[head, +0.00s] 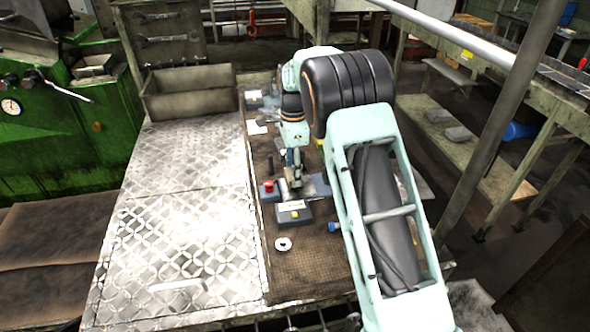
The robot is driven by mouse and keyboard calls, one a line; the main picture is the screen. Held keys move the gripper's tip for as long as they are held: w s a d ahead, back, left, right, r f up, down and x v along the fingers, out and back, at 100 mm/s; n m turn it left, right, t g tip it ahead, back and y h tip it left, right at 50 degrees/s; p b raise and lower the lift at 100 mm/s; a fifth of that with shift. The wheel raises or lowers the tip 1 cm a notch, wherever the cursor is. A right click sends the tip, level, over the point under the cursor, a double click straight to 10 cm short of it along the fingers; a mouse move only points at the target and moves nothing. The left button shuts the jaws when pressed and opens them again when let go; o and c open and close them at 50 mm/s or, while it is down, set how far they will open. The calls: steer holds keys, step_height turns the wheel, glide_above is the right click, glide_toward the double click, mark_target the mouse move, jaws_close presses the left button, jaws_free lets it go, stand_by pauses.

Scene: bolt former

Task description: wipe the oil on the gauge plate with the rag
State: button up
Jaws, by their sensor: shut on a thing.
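My gripper (294,178) points down over the brown mat in the middle of the bench. It is shut on a small greyish thing, probably the rag, too small and too covered by the fingers to make out clearly. A flat grey plate (320,186), which looks like the gauge plate, lies at the fingertips and is partly hidden by my arm. I cannot make out any oil on it, nor whether the held thing touches it.
A box with a red button (269,187) and a grey box with a yellow button (294,214) stand close to my gripper. A white ring (283,244) lies nearer on the mat (300,275). A blue knobbed thing (334,228) is beside my arm.

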mark_target(298, 196)
steer(key=shift+w+a+p, duration=0.1)
steer(key=shift+w+p, duration=0.25)
steer(key=shift+w, duration=0.3)
steer(key=shift+f, duration=0.2)
steer(key=shift+s+f+b, duration=0.2)
steer(key=shift+s+b, duration=0.3)
steer(key=shift+b, duration=0.1)
steer(key=shift+s+d+f+b, duration=0.15)
steer(key=shift+s+b, duration=0.25)
steer(key=shift+s, duration=0.45)
steer(key=shift+s+d+r+b, duration=0.1)
steer(key=shift+s+d+b, duration=0.15)
steer(key=shift+s+b, duration=0.4)
steer(key=shift+s+d+f+b, duration=0.1)
steer(key=shift+s+d+b, duration=0.1)
steer(key=shift+s, duration=0.8)
steer(key=shift+s+f, duration=0.15)
steer(key=shift+s, duration=0.25)
step_height(298, 196, up, 5)
steer(key=p, duration=0.3)
steer(key=shift+s+p, duration=0.15)
steer(key=shift+p, duration=0.15)
steer(key=c, duration=0.5)
steer(key=shift+r+p, duration=0.35)
steer(key=shift+r, duration=0.35)
